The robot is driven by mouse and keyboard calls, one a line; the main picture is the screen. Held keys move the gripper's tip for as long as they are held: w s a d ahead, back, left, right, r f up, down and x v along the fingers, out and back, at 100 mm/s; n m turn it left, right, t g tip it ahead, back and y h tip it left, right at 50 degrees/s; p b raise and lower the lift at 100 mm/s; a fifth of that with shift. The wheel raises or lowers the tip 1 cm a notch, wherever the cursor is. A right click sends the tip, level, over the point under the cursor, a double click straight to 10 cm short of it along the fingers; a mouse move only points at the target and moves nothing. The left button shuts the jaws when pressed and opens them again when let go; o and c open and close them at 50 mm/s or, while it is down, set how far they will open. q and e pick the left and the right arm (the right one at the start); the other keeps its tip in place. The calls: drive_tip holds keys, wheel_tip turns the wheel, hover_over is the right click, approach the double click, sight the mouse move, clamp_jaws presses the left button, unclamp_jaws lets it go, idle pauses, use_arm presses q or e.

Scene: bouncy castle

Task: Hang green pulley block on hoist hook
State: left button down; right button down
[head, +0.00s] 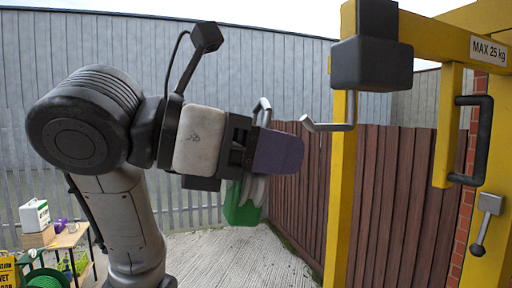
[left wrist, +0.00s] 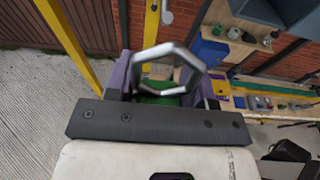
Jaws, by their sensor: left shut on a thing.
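My left gripper (head: 280,152) reaches in from the left with purple fingers shut on the green pulley block (head: 241,207). The block's green body and pale grey wheels show below the fingers, and its metal eye stands above them. In the left wrist view the eye (left wrist: 184,47) is an angular ring rising between the fingers, with some green (left wrist: 160,100) behind it. The hoist hook (head: 330,126) is a silver bent rod under a dark block (head: 372,64) on the yellow frame. Its tip points left, to the right of the eye and apart from it. My right gripper is not in view.
A yellow post (head: 341,200) stands behind the hook. A black handle (head: 470,140) and a lever (head: 484,222) are at the right. A wooden table (head: 62,238) with small items is at the lower left. A brown fence (head: 400,190) lies behind.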

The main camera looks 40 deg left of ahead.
use_arm(q)
drive_tip(key=x, duration=0.8)
drive_tip(key=shift+p, duration=0.35)
idle(0.5)
drive_tip(key=shift+w, duration=0.1)
idle(0.6)
drive_tip(key=shift+c, duration=2)
unclamp_jaws()
